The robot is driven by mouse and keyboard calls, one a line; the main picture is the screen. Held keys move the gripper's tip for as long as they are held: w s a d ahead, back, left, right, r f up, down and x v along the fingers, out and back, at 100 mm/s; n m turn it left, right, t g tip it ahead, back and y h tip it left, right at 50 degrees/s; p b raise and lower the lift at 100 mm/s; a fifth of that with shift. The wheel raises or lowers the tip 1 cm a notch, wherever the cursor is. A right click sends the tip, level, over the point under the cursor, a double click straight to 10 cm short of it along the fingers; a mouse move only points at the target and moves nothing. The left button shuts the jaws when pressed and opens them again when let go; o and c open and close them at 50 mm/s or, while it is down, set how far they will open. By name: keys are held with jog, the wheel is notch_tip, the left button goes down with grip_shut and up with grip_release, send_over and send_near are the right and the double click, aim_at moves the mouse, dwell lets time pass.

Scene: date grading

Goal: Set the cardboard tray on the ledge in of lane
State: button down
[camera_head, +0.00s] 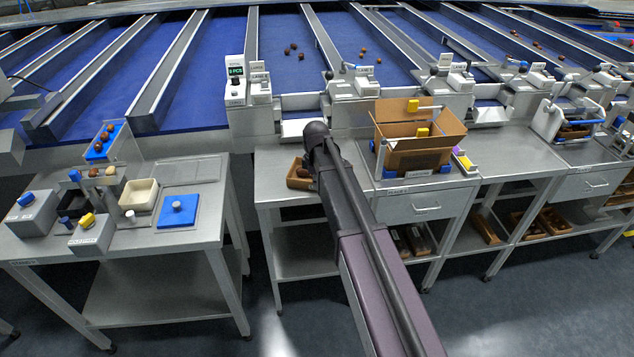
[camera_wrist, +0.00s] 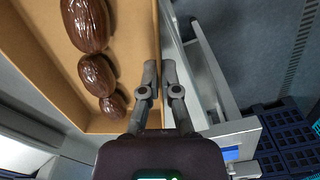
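The cardboard tray (camera_head: 296,182) is on the steel table, left of my arm and partly hidden by it. In the wrist view the tray (camera_wrist: 40,70) fills the left side, with three brown dates of different sizes in a row inside. My gripper (camera_wrist: 159,72) is at the tray's right wall, one finger inside and one outside, close together with the wall between them. The fingers look shut on this wall. In the head view my wrist hides the fingers. A pale ledge (camera_head: 296,127) shows at the front of the lane behind the table.
An open cardboard box (camera_head: 418,160) stands on the table right of my arm. A counter display (camera_head: 236,72) and lane posts stand behind. Metal dividers separate the blue lanes. A left bench (camera_head: 180,237) holds a cream bin (camera_head: 139,196) and blue pad (camera_head: 177,211).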

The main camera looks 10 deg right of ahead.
jog(key=shift+r+p, duration=1.7)
jog(key=shift+r, duration=0.05)
jog(key=s+d, duration=0.2)
jog(key=s, duration=0.6)
jog(key=s+d+r+p, duration=0.1)
jog(key=s, duration=0.6)
jog(key=shift+s+d+r, duration=0.2)
jog(key=shift+s+d, duration=0.15)
jog(key=shift+d, duration=0.05)
jog(key=shift+a, duration=0.1)
jog(key=a+n, duration=0.1)
jog(key=n, duration=0.1)
jog(key=a+n, duration=0.2)
jog(key=shift+w+r+p, duration=0.1)
jog(key=shift+r+p, duration=0.05)
jog(key=shift+p, duration=0.15)
jog(key=shift+w, duration=0.1)
jog(key=w, duration=0.4)
jog(key=w+f+b, duration=0.1)
jog(key=w, duration=0.4)
jog(key=w+a, duration=0.1)
jog(key=w, duration=0.4)
jog(key=shift+w+f, duration=0.2)
jog(key=shift+w, duration=0.05)
